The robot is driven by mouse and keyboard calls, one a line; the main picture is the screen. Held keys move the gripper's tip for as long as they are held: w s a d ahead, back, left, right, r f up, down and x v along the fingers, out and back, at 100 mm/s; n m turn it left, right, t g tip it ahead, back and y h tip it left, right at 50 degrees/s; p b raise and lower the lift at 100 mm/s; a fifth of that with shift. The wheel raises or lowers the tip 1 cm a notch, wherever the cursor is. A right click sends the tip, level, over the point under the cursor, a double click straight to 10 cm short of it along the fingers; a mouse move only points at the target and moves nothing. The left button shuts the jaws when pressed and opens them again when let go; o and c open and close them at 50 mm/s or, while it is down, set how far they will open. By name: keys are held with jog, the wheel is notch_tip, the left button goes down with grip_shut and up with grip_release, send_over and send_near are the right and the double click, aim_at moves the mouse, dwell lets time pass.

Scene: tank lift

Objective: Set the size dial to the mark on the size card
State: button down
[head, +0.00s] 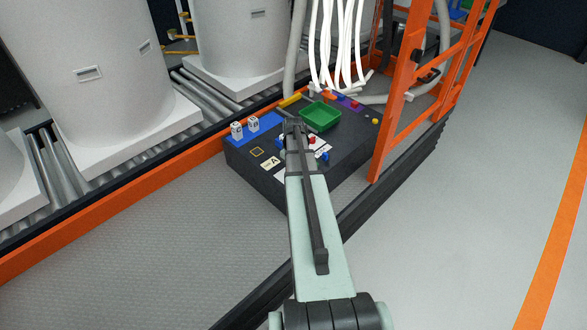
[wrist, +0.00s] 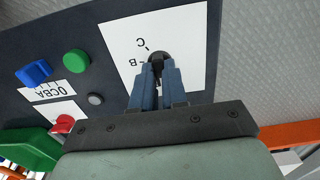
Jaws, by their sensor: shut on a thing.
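My gripper (wrist: 158,76) has its two blue fingers closed on a black dial knob (wrist: 158,56) in the wrist view. The knob sits on a white plate (wrist: 190,38) with the letters B and C showing upside down beside it. Other marks and the knob's pointer are hidden by the fingers or too small to read. In the head view my arm covers the knob and gripper. A small card (head: 271,162) with the letter A lies on the dark panel (head: 245,170), left of my arm; I take it for the size card.
A blue knob (wrist: 35,72) with a lettered label, a green knob (wrist: 76,62), a grey button (wrist: 96,99) and a red knob (wrist: 64,124) are nearby. A green tray (head: 320,115) and white blocks (head: 236,130) are on the panel. An orange frame (head: 395,120) stands at right.

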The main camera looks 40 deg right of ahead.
jog(key=shift+m, duration=0.3)
jog(key=m, duration=0.4)
jog(key=shift+m, duration=2.5)
jog(key=c, duration=1.2)
grip_release()
jog(key=shift+o, duration=0.2)
notch_tip(320, 180, up, 14)
jog(key=shift+f, duration=0.1)
